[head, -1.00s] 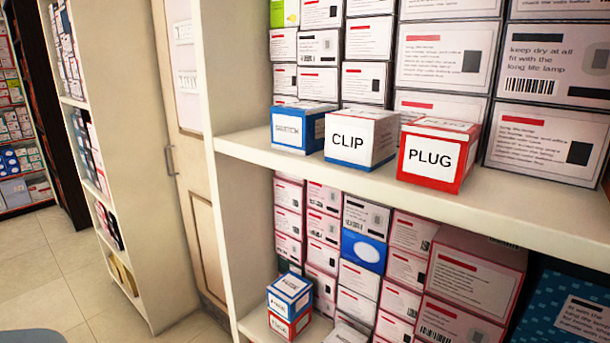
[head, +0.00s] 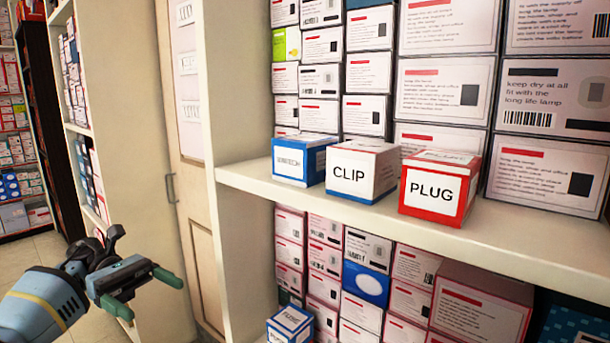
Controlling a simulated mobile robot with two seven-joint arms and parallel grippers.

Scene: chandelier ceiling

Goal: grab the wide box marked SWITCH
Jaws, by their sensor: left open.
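A wide blue box with a white label (head: 299,160) stands at the left end of the upper shelf's front row. Its lettering is blurred but looks like SWITCH. My left gripper (head: 157,296) is at the lower left, open and empty. It is in front of the shelf unit, lower than the wide box and well to its left, not touching anything. My right gripper is not in view.
A box marked CLIP (head: 362,171) stands close on the right of the wide box, then a red PLUG box (head: 439,187). Stacked cartons (head: 447,86) fill the shelf behind. The upper shelf board (head: 480,233) juts out. A small blue box (head: 290,325) sits below.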

